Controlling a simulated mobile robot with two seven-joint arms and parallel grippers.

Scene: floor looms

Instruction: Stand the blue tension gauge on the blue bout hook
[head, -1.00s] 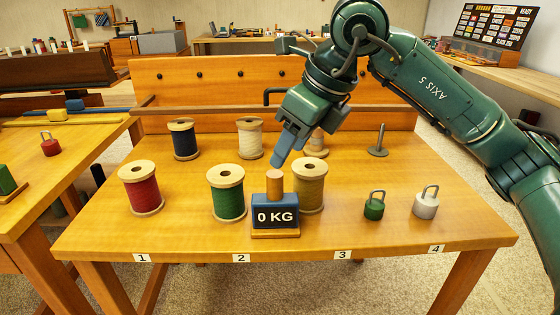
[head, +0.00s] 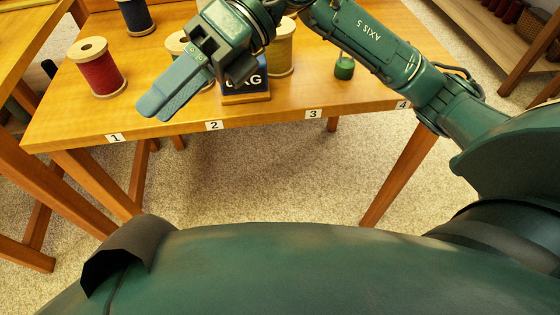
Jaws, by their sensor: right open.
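The blue tension gauge (head: 258,82) stands on the table near its front edge, above label 2. Its "KG" display faces me, and my right gripper and wrist hide its upper and left parts. My right gripper (head: 152,108) is open with nothing seen in it. Its fingers point down and left, over the table's front edge to the left of the gauge. My left gripper is not in view. No blue bout hook can be made out in the present head view.
A red spool (head: 97,72), a dark blue spool (head: 135,16), a mostly hidden green spool (head: 177,42) and a tan spool (head: 281,50) stand on the table (head: 180,122). A green weight (head: 344,68) stands right of the gauge. Carpeted floor lies in front.

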